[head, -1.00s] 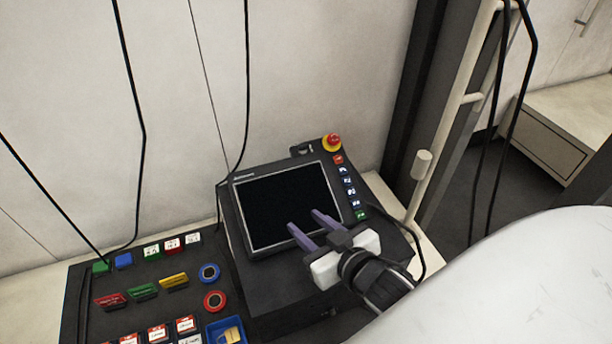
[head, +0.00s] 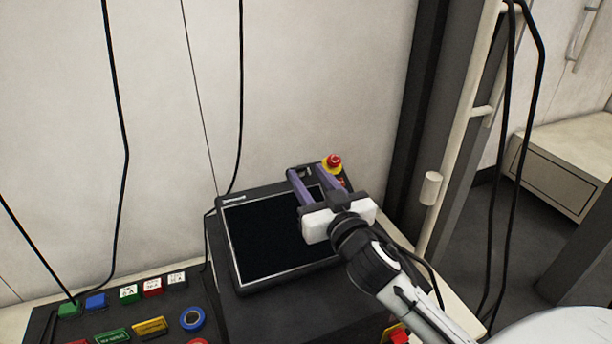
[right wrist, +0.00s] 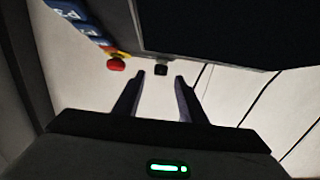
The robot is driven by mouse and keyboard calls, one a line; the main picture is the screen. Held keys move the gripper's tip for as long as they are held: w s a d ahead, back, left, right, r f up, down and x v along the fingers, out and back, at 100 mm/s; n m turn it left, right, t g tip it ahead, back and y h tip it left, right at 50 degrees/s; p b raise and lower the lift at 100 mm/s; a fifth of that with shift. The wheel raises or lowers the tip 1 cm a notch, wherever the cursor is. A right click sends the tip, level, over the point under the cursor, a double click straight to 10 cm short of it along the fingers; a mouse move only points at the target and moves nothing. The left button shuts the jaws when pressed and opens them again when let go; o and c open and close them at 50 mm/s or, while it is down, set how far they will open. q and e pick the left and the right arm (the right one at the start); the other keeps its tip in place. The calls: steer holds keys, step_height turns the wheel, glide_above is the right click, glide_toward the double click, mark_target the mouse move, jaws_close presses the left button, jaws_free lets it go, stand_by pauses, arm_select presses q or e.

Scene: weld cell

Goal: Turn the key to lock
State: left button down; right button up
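The teach pendant (head: 228,236) with its dark screen stands tilted on the bench. A small dark part, which looks like the key switch (right wrist: 160,69), sticks out at the pendant's top edge; a turnable key cannot be made out. My right gripper (head: 307,172) reaches over the screen's upper right, its purple fingers pointing at that top edge. In the right wrist view the fingers (right wrist: 160,76) are apart with nothing gripped, and the dark part shows in line with the gap between their tips. Whether they touch it cannot be told. My left gripper is not in view.
A red emergency stop on a yellow base (head: 333,162) is close to the right of the fingers. A panel of coloured buttons (head: 192,318) lies at lower left. Black cables hang along the wall. A pale post (head: 452,150) stands at right.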

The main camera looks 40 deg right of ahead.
mark_target(301, 170)
steer(key=shift+x, duration=1.2)
